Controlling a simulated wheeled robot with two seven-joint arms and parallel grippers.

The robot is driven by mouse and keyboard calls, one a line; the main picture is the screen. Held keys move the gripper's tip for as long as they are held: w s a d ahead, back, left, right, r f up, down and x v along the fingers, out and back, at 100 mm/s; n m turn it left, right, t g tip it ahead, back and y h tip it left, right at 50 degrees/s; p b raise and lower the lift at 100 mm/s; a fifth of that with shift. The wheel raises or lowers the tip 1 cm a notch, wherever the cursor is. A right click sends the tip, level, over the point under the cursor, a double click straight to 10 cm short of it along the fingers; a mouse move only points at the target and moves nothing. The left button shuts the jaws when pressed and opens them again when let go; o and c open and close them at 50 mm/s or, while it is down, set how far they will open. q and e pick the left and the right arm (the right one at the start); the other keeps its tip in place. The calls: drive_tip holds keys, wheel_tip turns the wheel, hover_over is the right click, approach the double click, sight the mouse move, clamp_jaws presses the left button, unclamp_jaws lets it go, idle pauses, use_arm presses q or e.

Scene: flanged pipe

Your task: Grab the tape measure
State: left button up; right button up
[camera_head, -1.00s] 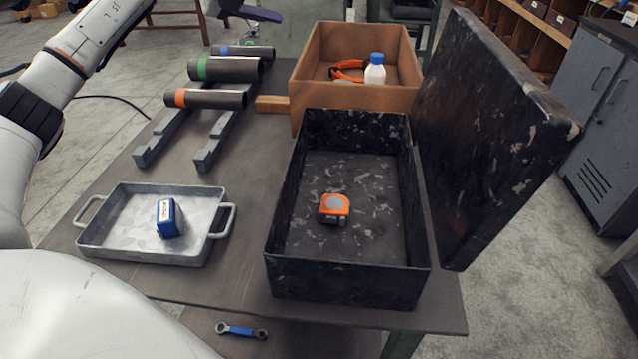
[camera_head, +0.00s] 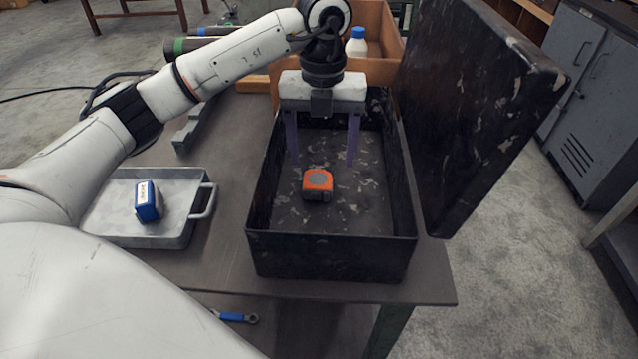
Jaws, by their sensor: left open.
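The orange and grey tape measure (camera_head: 318,185) lies on the floor of the open black box (camera_head: 330,258). My left gripper (camera_head: 322,160) comes in over the box from the back, pointing down, with its two purple fingers spread wide. The fingers are empty. In the picture they are just above and behind the tape measure, one toward each side of it, and do not appear to touch it. My right gripper is not in view.
The box's lid (camera_head: 480,110) stands open at the right. A grey metal tray (camera_head: 120,225) with a blue box-shaped item (camera_head: 148,202) is at the left. A cardboard bin (camera_head: 385,60) with a white bottle (camera_head: 356,45) stands behind. A blue-handled wrench (camera_head: 235,317) lies below the table.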

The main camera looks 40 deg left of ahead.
sight(318, 179)
use_arm(q)
drive_tip(key=f, duration=0.3)
drive_tip(key=f+p, duration=0.1)
drive_tip(key=f, duration=0.1)
drive_tip(key=shift+s+a+f, duration=0.1)
drive_tip(key=shift+a+f, duration=0.25)
drive_tip(key=shift+a, duration=0.05)
drive_tip(key=shift+c, duration=0.5)
drive_tip(key=c, duration=1.1)
drive_tip(key=shift+r, duration=0.1)
drive_tip(key=shift+c, duration=0.6)
drive_tip(key=shift+r, duration=0.1)
